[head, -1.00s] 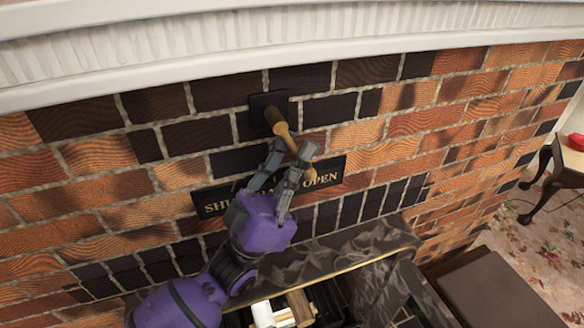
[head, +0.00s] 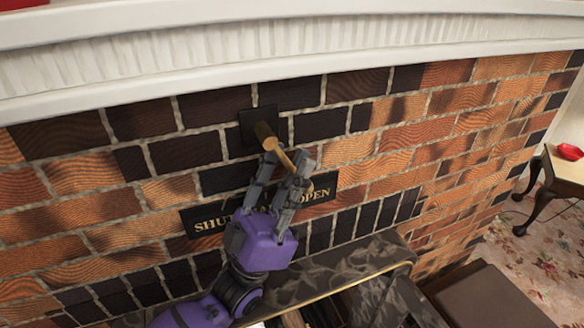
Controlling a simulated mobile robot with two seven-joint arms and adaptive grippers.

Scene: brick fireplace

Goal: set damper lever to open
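The damper lever (head: 284,158) is a pale wooden-looking handle on a round brass-coloured hub, coming out of a black square plate (head: 250,118) in the brick wall. It slants down and to the right. Below it, a black sign (head: 205,222) reads SHUT at its left end and OPEN at its right end; my gripper hides the middle. My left gripper (head: 287,160) reaches up in front of the sign. Its fingers are apart, one on each side of the handle, with a gap showing. The handle's lower end is partly hidden by the right finger. My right gripper is out of view.
A white mantel (head: 300,60) juts out above the lever. A dark marble ledge (head: 350,262) runs below the sign, over the fireplace opening. A side table (head: 565,172) with a red dish (head: 571,152) stands at the far right. A brown box-like surface (head: 485,297) is at lower right.

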